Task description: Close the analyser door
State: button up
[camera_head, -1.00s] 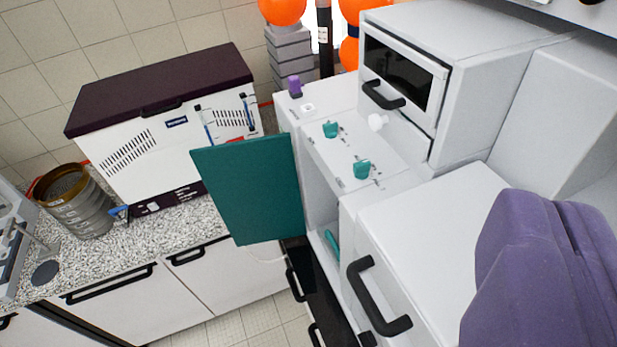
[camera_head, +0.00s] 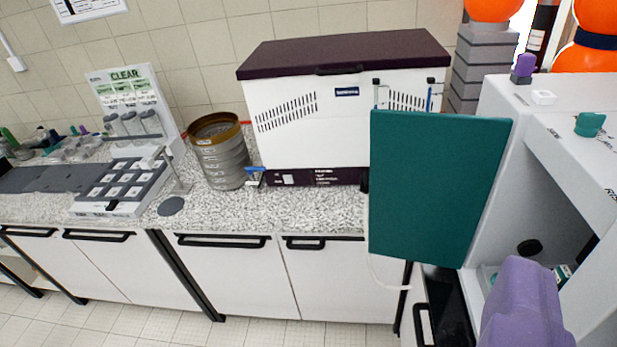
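The analyser door is a flat teal panel (camera_head: 440,188) that stands swung open on the left side of the white analyser (camera_head: 535,130). The analyser's compartment beside it is open, with a dark round part and small teal and white items inside. A purple part of my gripper (camera_head: 525,308) shows at the lower right, in front of the open compartment. It looks apart from the door, with the panel to its upper left. I cannot make out two separate fingertips, so whether it is open or shut does not show.
A white cabinet with a dark lid (camera_head: 345,110) stands on the speckled counter behind the door. A sieve stack (camera_head: 222,155) and a tray rack (camera_head: 120,190) are further left. Black-handled cupboards (camera_head: 220,275) run below. The tiled floor (camera_head: 180,330) in front is clear.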

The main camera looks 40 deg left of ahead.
aim_at(432, 175)
jog(key=i+j+u, duration=0.1)
jog(key=u, duration=0.25)
jog(key=i+u, duration=0.55)
jog(key=u, duration=0.2)
jog(key=i+l+u, duration=0.1)
jog(key=i, duration=0.3)
jog(key=i+l, duration=0.3)
jog(key=i+u, duration=0.05)
jog(key=i, duration=0.05)
